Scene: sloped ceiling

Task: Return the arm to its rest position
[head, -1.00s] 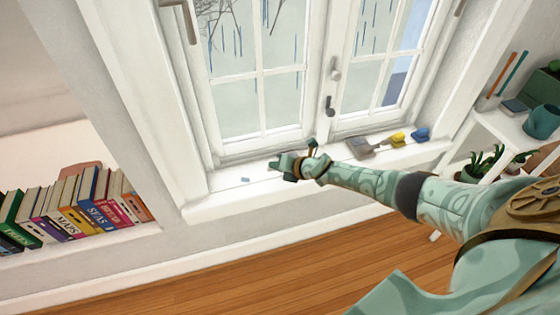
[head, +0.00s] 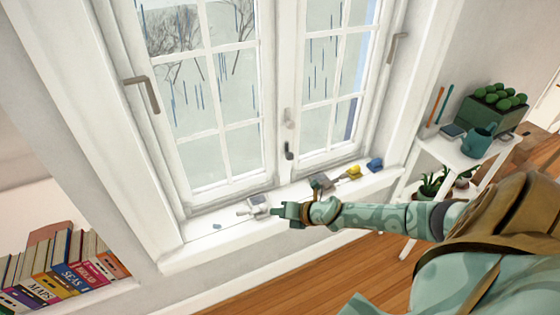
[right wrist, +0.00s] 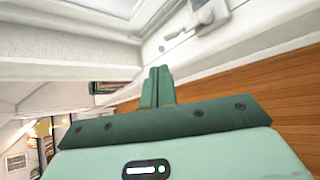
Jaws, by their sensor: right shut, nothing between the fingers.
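My right arm reaches in from the right in the head view. Its gripper (head: 281,211) is shut and empty, in front of the window sill (head: 190,251) at the sill's front edge. In the right wrist view the two green fingers (right wrist: 157,86) are together with nothing between them. The sill (right wrist: 262,52) shows beyond them at the upper right. My left gripper is in neither view.
On the sill are a small blue piece (head: 217,226), a grey-white item (head: 257,203), a grey item (head: 320,182), a yellow one (head: 350,173) and a blue one (head: 375,165). Books (head: 65,270) stand at left; a white shelf (head: 450,152) with plants stands at right. The floor (head: 345,268) looks clear.

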